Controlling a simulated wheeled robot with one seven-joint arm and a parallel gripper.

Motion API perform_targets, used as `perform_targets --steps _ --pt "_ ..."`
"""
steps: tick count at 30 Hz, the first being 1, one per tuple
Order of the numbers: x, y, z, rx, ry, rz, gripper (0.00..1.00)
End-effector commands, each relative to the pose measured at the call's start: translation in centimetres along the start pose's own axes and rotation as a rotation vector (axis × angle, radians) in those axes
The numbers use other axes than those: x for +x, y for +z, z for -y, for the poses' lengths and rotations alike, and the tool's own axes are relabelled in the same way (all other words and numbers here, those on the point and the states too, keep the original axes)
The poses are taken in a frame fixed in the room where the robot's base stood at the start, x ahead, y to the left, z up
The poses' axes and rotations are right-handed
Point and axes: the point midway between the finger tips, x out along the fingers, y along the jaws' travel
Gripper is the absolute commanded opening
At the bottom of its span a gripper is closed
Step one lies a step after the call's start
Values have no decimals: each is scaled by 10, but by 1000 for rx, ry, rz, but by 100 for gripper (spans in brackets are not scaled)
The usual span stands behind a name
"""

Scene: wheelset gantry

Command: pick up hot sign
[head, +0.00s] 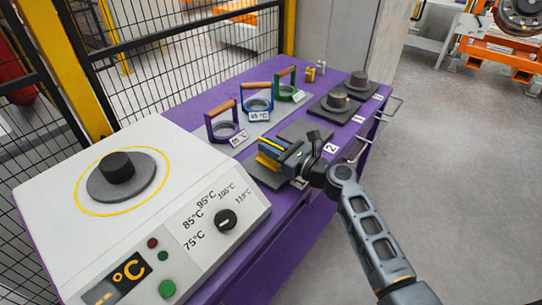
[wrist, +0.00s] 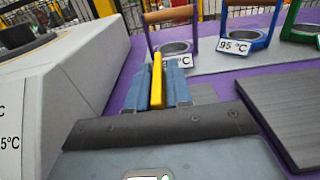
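A narrow yellow piece, which I take to be the hot sign, stands between my gripper's fingers in the wrist view (wrist: 157,82). In the head view it shows as yellow strips (head: 269,146) at the fingertips, over the purple table's near part. No lettering on it can be read. My gripper (head: 270,153) has its two blue-grey fingers close against both sides of the yellow piece, with no clear gap. The fingers hide most of it. I cannot tell whether its lower edge touches the surface below.
A white heater (head: 225,250) with a dial stands left of the gripper. Behind are purple (head: 209,128), blue (head: 270,97) and green (head: 293,82) handled rings with temperature labels. Dark plates (head: 320,110) lie to the right. Small yellow pieces (head: 311,74) stand at the back. Open floor lies right.

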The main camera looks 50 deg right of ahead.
Motion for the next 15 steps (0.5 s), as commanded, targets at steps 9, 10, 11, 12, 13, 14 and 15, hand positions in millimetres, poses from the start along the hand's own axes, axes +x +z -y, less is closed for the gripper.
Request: perform_targets --steps 9,10,11,12,13,14,15 --pt "0 0 0 0 0 0 0" --pt "0 0 0 0 0 0 0" --pt "0 0 0 0 0 0 0" --pt "0 0 0 0 0 0 0" --pt "0 0 0 0 0 0 0" --pt "0 0 0 0 0 0 0" --pt "0 0 0 0 0 0 0"
